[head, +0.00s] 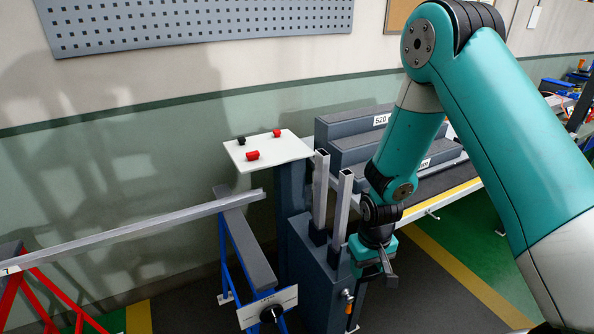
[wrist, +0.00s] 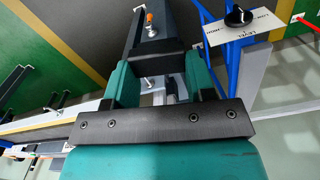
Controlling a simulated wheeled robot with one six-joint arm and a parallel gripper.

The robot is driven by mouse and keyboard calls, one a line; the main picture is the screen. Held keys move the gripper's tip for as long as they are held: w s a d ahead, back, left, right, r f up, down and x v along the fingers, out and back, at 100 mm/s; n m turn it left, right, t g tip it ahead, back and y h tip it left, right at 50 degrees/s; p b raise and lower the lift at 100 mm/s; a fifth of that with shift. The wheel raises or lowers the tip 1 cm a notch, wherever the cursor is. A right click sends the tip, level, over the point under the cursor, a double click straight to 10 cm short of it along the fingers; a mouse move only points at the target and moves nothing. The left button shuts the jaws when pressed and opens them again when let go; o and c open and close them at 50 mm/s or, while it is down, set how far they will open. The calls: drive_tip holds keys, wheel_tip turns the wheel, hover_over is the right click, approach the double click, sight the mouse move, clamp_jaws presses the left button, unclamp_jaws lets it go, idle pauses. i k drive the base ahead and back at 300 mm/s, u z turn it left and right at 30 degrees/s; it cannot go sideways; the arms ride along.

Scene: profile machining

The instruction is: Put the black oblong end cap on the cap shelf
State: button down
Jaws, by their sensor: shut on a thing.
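My gripper (head: 376,268) is low beside the dark grey cabinet, to the right of the two upright metal profiles. A white shelf plate (head: 285,152), which may be the cap shelf, stands behind and to the left of my gripper, higher up. It bears two red caps (head: 252,155) (head: 277,133) and a small black piece (head: 241,140), whose shape is too small to tell.
Two hollow upright profiles (head: 320,190) (head: 343,205) rise between my gripper and the white plate. A long profile (head: 130,234) lies on trestles at left. A white plate with a black knob (head: 271,313) stands in front. Grey stepped blocks (head: 350,128) stand behind.

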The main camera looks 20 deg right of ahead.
sight(291, 150)
drive_tip(key=k, duration=0.4)
drive_tip(key=z, duration=1.65)
drive_tip(key=i, duration=1.25)
drive_tip(key=u, duration=1.45)
